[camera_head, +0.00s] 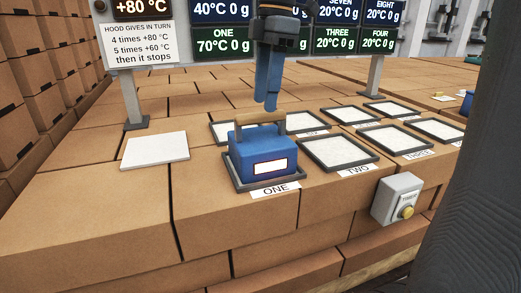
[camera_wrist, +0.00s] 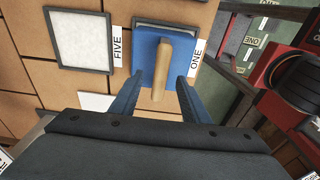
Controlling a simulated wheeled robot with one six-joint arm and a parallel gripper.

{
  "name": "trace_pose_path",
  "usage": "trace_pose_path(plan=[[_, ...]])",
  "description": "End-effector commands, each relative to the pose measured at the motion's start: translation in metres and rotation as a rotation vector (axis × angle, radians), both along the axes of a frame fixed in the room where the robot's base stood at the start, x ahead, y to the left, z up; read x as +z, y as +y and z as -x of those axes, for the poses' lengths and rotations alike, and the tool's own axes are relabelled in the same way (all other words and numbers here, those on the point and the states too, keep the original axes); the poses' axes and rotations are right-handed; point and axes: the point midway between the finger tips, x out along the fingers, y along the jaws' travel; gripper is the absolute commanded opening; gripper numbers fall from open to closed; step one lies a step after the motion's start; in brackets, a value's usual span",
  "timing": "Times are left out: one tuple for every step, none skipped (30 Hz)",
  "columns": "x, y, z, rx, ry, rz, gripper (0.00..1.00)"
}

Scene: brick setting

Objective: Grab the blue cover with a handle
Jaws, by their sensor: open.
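The blue cover (camera_head: 262,158) sits on the tray labelled ONE (camera_head: 240,185) in the head view. It has a wooden bar handle (camera_head: 259,118) on top and a white front panel with a red edge. In the wrist view the cover (camera_wrist: 146,46) shows beyond my fingers, with its handle (camera_wrist: 161,68) running between them. My gripper (camera_head: 266,108) is open, its blue fingers pointing down right at the handle. In the wrist view my gripper (camera_wrist: 160,85) has one finger on each side of the handle. I cannot tell whether a finger touches it.
Several framed white pads, including TWO (camera_head: 343,153), lie to the right. A loose white tile (camera_head: 155,150) lies to the left. A grey box with a yellow button (camera_head: 398,199) is on the front face. A sign and display boards (camera_head: 224,40) stand behind.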

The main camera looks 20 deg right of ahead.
Motion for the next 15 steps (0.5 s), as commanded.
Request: trace_pose_path(plan=[[-0.005,0.002,0.001,0.001,0.004,0.0,0.42],[-0.007,0.003,0.001,0.001,0.003,0.0,0.42],[-0.012,0.005,0.002,0.002,0.004,0.0,0.42],[-0.017,0.006,0.002,0.002,0.005,0.0,0.42],[-0.021,0.007,0.002,0.002,0.005,0.0,0.42],[-0.027,0.009,0.003,0.001,0.005,0.0,0.42],[-0.031,0.009,0.003,0.001,0.005,0.0,0.42],[-0.036,0.009,0.002,-0.001,0.004,0.0,0.42],[-0.041,0.01,0.002,-0.002,0.003,0.0,0.42],[-0.044,0.01,0.002,-0.002,0.004,0.0,0.42],[-0.046,0.01,0.002,-0.002,0.003,0.0,0.42],[-0.048,0.01,0.002,-0.003,0.001,0.0,0.42],[-0.049,0.01,0.002,-0.003,0.0,0.0,0.42],[-0.05,0.01,0.001,-0.003,0.0,0.0,0.42],[-0.051,0.01,0.001,-0.004,0.0,0.0,0.42]])
